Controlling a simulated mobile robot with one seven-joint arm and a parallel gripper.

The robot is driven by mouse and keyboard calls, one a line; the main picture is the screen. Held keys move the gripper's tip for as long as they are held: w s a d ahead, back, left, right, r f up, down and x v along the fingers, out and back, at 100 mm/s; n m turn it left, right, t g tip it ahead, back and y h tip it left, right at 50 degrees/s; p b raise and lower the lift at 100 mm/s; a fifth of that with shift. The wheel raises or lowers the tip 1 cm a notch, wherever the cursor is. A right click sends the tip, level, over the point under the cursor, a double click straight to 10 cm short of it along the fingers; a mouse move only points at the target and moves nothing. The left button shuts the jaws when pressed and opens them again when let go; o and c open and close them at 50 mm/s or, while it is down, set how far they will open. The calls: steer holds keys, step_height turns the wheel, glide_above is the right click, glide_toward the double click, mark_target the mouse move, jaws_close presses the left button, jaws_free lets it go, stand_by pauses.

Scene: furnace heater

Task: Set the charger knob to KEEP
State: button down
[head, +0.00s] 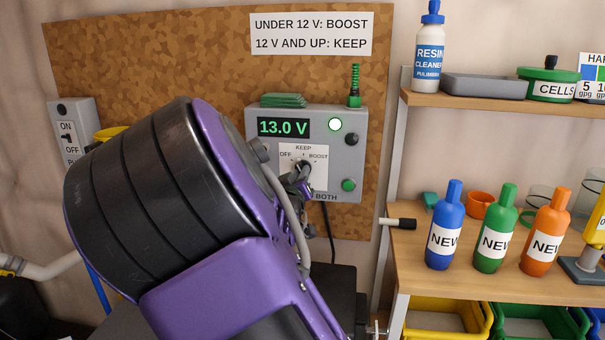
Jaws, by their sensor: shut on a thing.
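The charger (352,165) is a grey box on the cork board, with a display (283,127) reading 13.0 V. Its dark knob (305,166) sits on a white dial plate marked OFF at left, KEEP at top and BOOST at right. My gripper (302,178) is at the knob and shut on it. My arm and the fingers cover part of the knob and plate, so I cannot tell which mark the knob points to. A sign (311,34) above reads "UNDER 12 V: BOOST" and "12 V AND UP: KEEP".
My purple and black arm fills the left middle of the view. An ON/OFF switch box (60,108) is on the left. At right, a wooden shelf (420,262) holds blue, green and orange bottles; a black-tipped rod (400,223) juts from its left edge.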

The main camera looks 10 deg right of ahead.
steer(key=shift+m, duration=1.2)
steer(key=m, duration=0.3)
steer(key=shift+d, duration=0.1)
steer(key=c, duration=0.7)
jaws_free()
steer(key=shift+p+v, duration=1.25)
steer(key=shift+v, duration=2.3)
